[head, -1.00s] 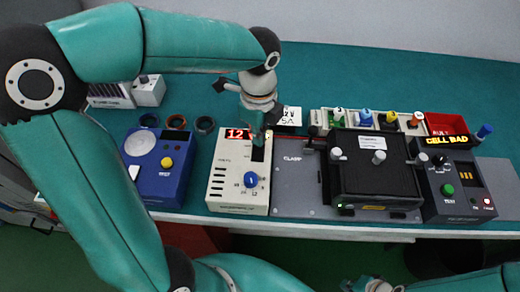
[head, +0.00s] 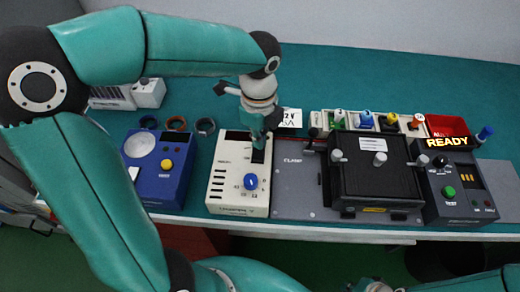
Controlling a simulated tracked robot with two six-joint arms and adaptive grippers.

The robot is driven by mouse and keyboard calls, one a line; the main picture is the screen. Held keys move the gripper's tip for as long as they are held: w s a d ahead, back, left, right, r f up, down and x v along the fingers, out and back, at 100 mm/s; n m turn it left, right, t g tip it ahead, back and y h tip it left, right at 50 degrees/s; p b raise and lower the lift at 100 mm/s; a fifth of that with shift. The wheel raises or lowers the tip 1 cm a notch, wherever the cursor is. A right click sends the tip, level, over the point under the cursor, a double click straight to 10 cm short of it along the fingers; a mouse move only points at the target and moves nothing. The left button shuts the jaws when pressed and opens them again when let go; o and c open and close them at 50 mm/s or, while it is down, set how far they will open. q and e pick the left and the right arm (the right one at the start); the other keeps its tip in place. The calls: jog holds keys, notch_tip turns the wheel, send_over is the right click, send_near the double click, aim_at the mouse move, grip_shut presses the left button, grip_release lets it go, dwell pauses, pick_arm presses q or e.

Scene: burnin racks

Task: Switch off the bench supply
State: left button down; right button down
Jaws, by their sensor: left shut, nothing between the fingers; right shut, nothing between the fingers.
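The bench supply is the cream box (head: 228,196) with a blue knob (head: 250,181) on its front part. Its display window (head: 238,135) is dark. My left gripper (head: 259,141) is shut and empty, its fingertips pointing down at the black slot at the supply's upper right. The fingers hide part of that slot, so I cannot tell the switch's position or whether they touch it. My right gripper (head: 376,287) is only partly in view at the bottom edge, well clear of the supply.
A blue device (head: 158,180) stands left of the supply. Several coloured-topped posts line the back.

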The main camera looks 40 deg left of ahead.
pick_arm(q)
jog(key=shift+r+p, duration=2.65)
jog(key=shift+r, duration=0.6)
jog(key=shift+f, duration=0.1)
